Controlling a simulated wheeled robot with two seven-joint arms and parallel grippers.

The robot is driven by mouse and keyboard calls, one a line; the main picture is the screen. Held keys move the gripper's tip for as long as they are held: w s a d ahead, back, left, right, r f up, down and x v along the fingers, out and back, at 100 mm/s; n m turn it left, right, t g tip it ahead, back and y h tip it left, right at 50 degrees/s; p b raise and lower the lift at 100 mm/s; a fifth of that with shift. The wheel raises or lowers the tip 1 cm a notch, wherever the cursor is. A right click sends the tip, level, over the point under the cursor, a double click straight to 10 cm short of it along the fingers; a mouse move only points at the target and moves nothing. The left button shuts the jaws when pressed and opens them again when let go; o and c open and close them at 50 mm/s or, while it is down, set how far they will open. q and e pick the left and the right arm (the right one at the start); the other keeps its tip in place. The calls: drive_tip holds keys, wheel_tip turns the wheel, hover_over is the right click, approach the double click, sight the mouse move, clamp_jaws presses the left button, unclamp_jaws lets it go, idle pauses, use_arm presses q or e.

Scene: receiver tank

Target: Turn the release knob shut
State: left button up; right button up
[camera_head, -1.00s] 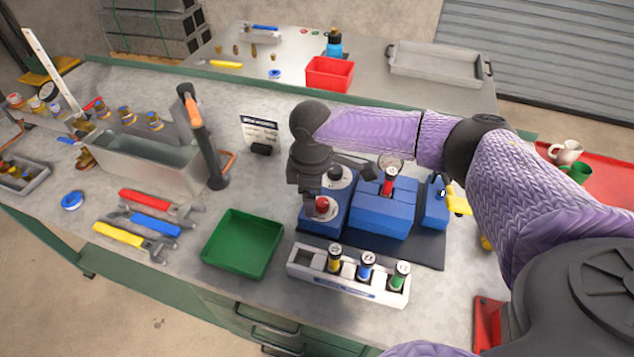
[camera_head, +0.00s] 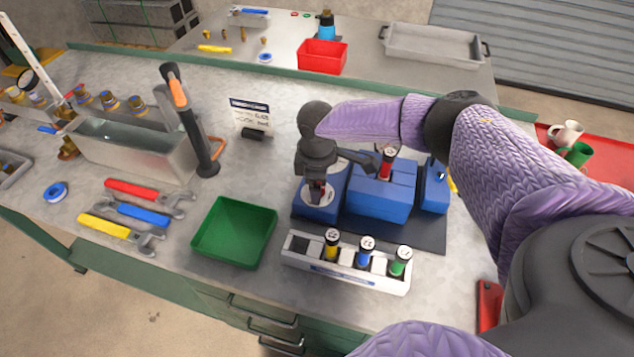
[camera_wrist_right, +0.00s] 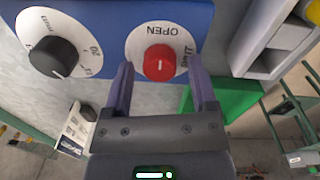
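The red release knob (camera_wrist_right: 160,62) sits on a white round dial (camera_wrist_right: 136,42) marked OPEN and SHUT, on the blue panel (camera_wrist_right: 110,12). A short white mark shows on its face. In the right wrist view my right gripper (camera_wrist_right: 161,68) is open, with one finger on each side of the knob and a gap to each side. In the head view my right gripper (camera_head: 316,190) is above the front left of the blue unit (camera_head: 380,200) and hides most of the knob. My left gripper is not in view.
A black knob (camera_wrist_right: 54,57) with a numbered dial is beside the red one. A white rack (camera_head: 345,277) with several coloured cylinders stands in front of the unit. A green tray (camera_head: 235,232) lies to the left. A small sign (camera_head: 250,117) stands behind.

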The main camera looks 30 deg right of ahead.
clamp_jaws()
